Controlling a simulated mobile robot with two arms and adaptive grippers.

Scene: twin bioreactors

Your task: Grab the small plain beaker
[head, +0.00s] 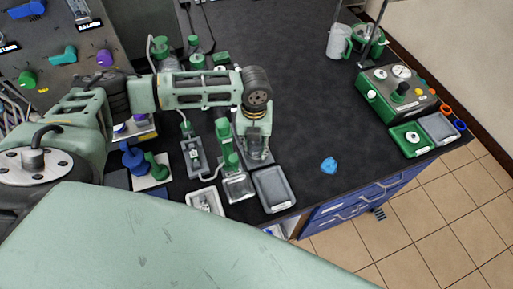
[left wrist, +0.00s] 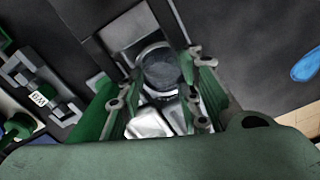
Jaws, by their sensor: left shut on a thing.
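My left gripper (head: 254,158) reaches down from above over the apparatus at the middle of the dark bench. It also shows in the left wrist view (left wrist: 158,105), with green fingers on either side of a round, clear glass vessel, the small plain beaker (left wrist: 160,68). The fingers are shut on the beaker; only its round top shows between them. In the head view the beaker is hidden by the gripper or too small to make out. My right gripper is not in view.
A grey tray (head: 273,190) lies just right of and below the left gripper. The bench middle is clear.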

